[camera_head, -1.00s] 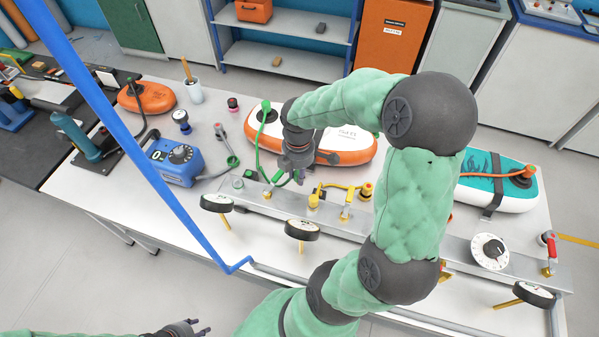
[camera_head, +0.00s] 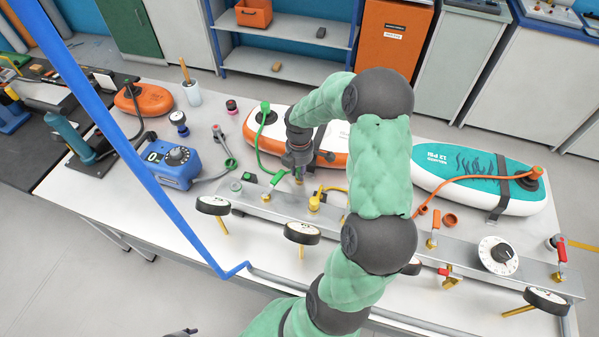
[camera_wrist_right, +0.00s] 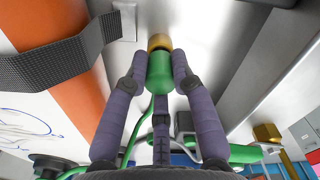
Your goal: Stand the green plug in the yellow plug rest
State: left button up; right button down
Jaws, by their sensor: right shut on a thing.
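My right gripper (camera_head: 299,170) points down over the bench beside the orange-edged white board. In the right wrist view its fingers (camera_wrist_right: 160,75) are shut on the green plug (camera_wrist_right: 160,72), with a green hose below it. A gold-coloured end (camera_wrist_right: 160,42) shows beyond the plug; I cannot tell whether it is the plug's tip or a part under it. A yellow piece (camera_head: 315,202), which may be the yellow plug rest, stands just right of the gripper at the metal rail. Only a dark tip of my left gripper (camera_head: 182,333) shows at the bottom edge.
The metal rail (camera_head: 385,239) carries gauges, coloured levers and a white dial (camera_head: 497,255). The orange-edged board (camera_head: 334,144) lies behind the gripper. A blue box (camera_head: 173,163) stands left.

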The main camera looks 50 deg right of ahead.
jog(key=shift+f, duration=0.2)
jog(key=c, duration=1)
grip_release()
jog(key=shift+c, duration=0.2)
notch_tip(320, 180, up, 12)
jog(key=p, duration=0.3)
jog(key=shift+r, duration=0.1)
